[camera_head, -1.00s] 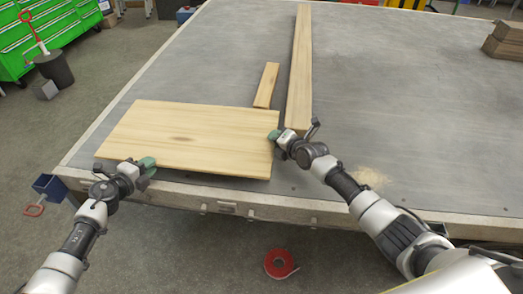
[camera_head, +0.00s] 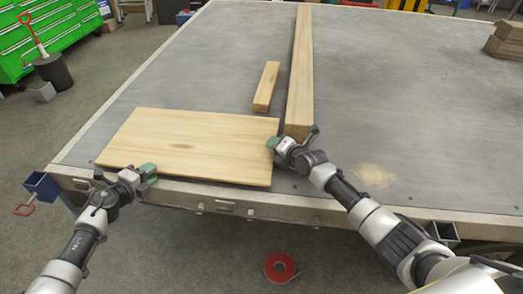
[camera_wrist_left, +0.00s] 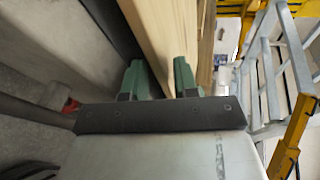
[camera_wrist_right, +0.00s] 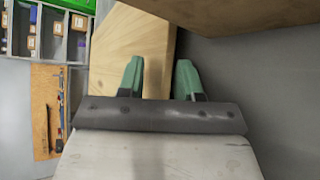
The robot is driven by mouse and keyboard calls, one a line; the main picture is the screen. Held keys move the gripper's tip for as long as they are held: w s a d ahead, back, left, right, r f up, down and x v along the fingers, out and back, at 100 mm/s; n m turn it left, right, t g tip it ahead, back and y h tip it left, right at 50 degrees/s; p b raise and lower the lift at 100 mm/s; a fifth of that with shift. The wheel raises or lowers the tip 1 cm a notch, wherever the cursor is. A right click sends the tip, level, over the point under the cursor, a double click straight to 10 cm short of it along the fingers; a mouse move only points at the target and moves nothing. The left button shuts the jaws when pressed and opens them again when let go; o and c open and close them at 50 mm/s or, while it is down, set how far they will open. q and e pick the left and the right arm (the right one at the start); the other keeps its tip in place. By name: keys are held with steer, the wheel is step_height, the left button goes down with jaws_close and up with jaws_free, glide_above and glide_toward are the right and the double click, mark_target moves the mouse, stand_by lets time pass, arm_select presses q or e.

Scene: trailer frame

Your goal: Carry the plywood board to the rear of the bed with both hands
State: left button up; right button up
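The pale rectangular plywood board (camera_head: 200,140) is flat over the near left part of the grey bed (camera_head: 410,110). I cannot tell whether it touches the bed or is just above it. My left gripper (camera_head: 149,171) is at its near edge, left of the middle. In the left wrist view the board's edge (camera_wrist_left: 160,40) runs between the green fingertips (camera_wrist_left: 161,80). My right gripper (camera_head: 272,143) is at the right edge. In the right wrist view the board (camera_wrist_right: 125,50) passes between the fingertips (camera_wrist_right: 160,80). Both grippers look shut on the board.
A long beam (camera_head: 300,65) lies lengthwise just right of the board, near my right gripper. A small wood block (camera_head: 266,86) lies behind the board. Stacked wood (camera_head: 506,42) sits far right. The right of the bed is mostly clear, with a sawdust patch (camera_head: 375,176).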

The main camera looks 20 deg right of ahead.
arm_select(q)
steer(key=shift+o, duration=1.1)
steer(key=shift+r, duration=0.15)
arm_select(e)
steer(key=shift+o, duration=1.1)
steer(key=shift+r, duration=0.1)
arm_select(q)
steer(key=shift+a, duration=0.1)
arm_select(e)
steer(key=shift+s+d, duration=0.1)
steer(key=shift+d, duration=0.05)
arm_select(q)
steer(key=shift+s, duration=0.1)
